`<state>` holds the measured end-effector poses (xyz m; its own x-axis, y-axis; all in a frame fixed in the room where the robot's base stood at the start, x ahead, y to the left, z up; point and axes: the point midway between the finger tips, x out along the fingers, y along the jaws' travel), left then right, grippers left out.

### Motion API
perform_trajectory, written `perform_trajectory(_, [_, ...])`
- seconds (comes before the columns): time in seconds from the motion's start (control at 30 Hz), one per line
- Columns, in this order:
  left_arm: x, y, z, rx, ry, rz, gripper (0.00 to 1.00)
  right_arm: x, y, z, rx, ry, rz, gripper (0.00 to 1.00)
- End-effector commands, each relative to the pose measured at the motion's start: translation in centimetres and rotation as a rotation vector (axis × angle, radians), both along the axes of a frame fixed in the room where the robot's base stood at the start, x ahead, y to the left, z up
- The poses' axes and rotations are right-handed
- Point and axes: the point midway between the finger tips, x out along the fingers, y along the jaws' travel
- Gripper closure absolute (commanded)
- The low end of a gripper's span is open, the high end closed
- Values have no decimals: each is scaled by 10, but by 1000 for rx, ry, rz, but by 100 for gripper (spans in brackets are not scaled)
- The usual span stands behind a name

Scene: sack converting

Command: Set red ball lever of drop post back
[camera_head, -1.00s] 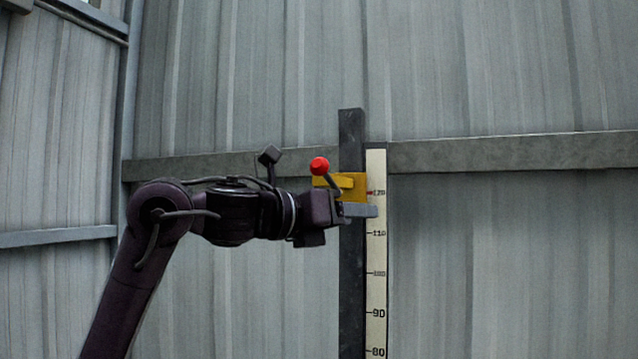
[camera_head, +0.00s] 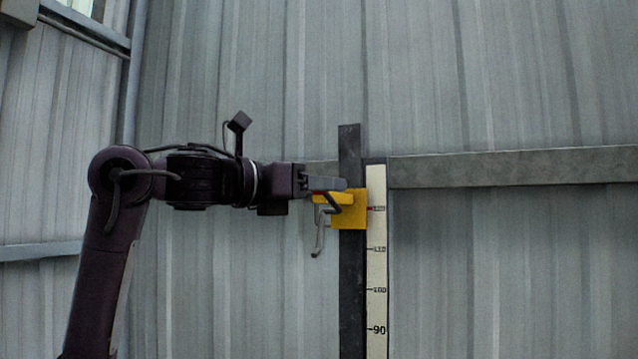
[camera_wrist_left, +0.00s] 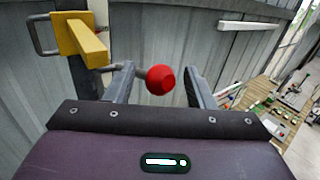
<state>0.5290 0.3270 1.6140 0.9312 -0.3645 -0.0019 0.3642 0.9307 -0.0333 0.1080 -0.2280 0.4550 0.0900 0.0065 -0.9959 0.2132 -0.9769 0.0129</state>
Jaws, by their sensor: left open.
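The drop post (camera_head: 350,285) stands upright against the metal wall, with a yellow block (camera_head: 348,215) on it. A dark lever rod (camera_head: 333,203) slants at the block's left side. My left gripper (camera_head: 328,184) is level with the top of the block and hides the lever's ball in the head view. In the left wrist view the red ball (camera_wrist_left: 160,80) sits between the two spread fingers, with a gap on the right side. The left finger is close to the lever's rod near the ball. My right gripper is in no view.
A pale scale strip (camera_head: 376,270) with numbers runs along the post's right side. A horizontal wall beam (camera_head: 510,167) lies behind. The left wrist view shows a cluttered wooden surface (camera_wrist_left: 262,105) at the right.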

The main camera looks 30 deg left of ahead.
Motion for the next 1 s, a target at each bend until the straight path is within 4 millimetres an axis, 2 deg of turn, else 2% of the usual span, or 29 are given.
perform_trajectory(0.3, [3,-1,0,-1,0,0,52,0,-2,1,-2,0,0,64])
perform_trajectory(0.67, [3,-1,0,-1,-1,0,100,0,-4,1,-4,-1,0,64])
perform_trajectory(1.0, [9,-4,5,-1,-1,0,100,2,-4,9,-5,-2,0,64])
